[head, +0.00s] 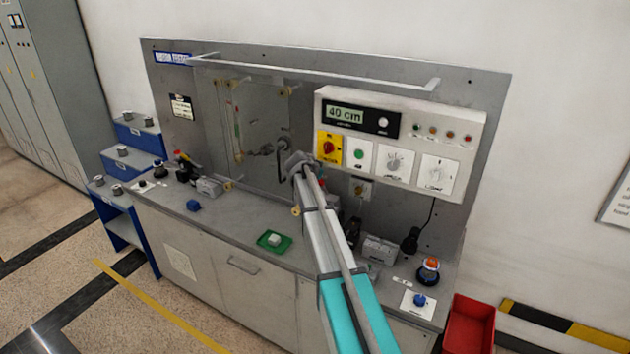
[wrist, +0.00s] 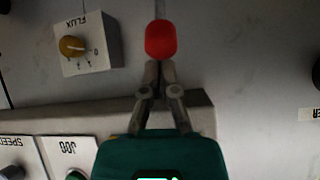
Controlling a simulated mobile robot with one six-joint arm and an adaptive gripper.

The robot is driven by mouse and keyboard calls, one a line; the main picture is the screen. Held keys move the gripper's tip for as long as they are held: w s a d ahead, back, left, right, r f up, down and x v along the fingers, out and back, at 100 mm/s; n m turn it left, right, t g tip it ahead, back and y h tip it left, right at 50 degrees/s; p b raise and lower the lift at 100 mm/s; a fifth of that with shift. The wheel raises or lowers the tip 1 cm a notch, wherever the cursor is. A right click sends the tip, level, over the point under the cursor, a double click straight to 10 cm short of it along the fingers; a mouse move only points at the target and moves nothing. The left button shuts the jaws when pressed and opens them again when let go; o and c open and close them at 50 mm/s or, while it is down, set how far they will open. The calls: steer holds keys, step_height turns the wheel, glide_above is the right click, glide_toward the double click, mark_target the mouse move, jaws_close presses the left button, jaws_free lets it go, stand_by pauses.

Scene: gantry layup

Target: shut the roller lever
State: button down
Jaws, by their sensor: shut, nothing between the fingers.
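A red rounded knob (wrist: 161,40) on a thin grey rod shows at the top middle of the wrist view, against the grey panel. It looks like the end of the roller lever, but no label shows. My gripper (wrist: 157,66) is shut and empty, its tips right at the knob's lower edge in that view. I cannot tell whether they touch it. In the head view my gripper (head: 296,164) is in front of the panel, left of the control box.
A flux dial box (wrist: 88,44) is beside the knob. The control box (head: 398,140) juts from the panel (head: 220,75). On the bench top (head: 225,217) are a green tray (head: 262,244) and a blue block (head: 193,205). A red bin (head: 470,320) stands at the right.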

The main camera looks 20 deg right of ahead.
steer(key=shift+w+d+f, duration=0.25)
steer(key=shift+d+f, duration=0.1)
